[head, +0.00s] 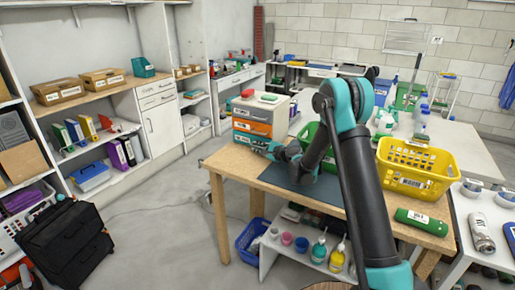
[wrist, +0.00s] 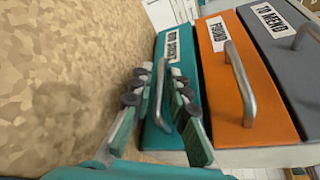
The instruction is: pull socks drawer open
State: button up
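A small drawer unit (head: 261,118) stands at the back left of the wooden table. Its lowest drawer is teal (wrist: 177,72), with a metal bar handle (wrist: 160,90); its label is hard to read in the wrist view. The orange drawer (wrist: 236,82) beside it there reads FOUND, and the grey one (wrist: 284,62) reads TO MEND. All three look closed. My gripper (wrist: 163,88) is at the teal drawer, its fingers apart on either side of the handle, with gaps visible. In the head view my gripper (head: 262,147) is at the unit's lower front.
A dark mat (head: 318,190) lies beneath my arm. A red item and a green item lie on top of the unit.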

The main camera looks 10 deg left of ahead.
jog(key=shift+a, duration=0.1)
jog(key=shift+c, duration=0.5)
grip_shut()
